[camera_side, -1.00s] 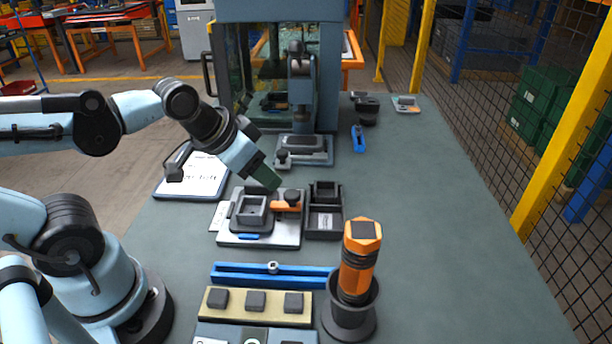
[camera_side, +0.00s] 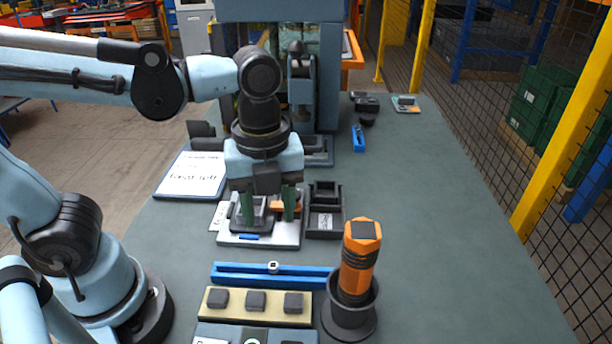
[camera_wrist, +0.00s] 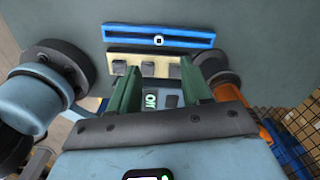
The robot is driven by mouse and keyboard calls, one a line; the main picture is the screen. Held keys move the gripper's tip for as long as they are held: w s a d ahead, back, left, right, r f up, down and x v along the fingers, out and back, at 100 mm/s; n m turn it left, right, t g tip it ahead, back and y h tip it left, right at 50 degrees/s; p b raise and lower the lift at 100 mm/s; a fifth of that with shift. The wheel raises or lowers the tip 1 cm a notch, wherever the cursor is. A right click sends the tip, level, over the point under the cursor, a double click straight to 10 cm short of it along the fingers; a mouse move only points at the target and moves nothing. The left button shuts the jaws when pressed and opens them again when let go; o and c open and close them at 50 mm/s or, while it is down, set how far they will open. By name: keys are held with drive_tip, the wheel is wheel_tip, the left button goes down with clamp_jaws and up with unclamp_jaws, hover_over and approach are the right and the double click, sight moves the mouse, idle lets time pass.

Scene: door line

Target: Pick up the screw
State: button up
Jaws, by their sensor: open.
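A small pale piece with a dark centre (camera_side: 272,267), probably the screw, sits on the blue rail (camera_side: 310,277) near the table's front. It also shows in the wrist view (camera_wrist: 158,40) near the middle of the blue rail (camera_wrist: 190,43). My gripper (camera_side: 268,207) points down over the white fixture plate (camera_side: 255,241), farther back than the rail. Its two green fingers are apart with nothing seen between them. In the wrist view my gripper (camera_wrist: 158,78) is open, with the pale piece beyond the fingertips. The fingers partly hide the fixture's grey block and orange clamp.
An orange tool (camera_side: 358,262) stands upright in a dark holder (camera_side: 349,325) right of the rail. A tan block (camera_side: 268,311) with several dark squares lies in front of the rail. A dark tray (camera_side: 325,222) sits beside the fixture.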

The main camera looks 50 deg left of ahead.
sight(273, 265)
drive_tip(key=shift+s+f, duration=0.15)
drive_tip(key=shift+f, duration=5.7)
clamp_jaws()
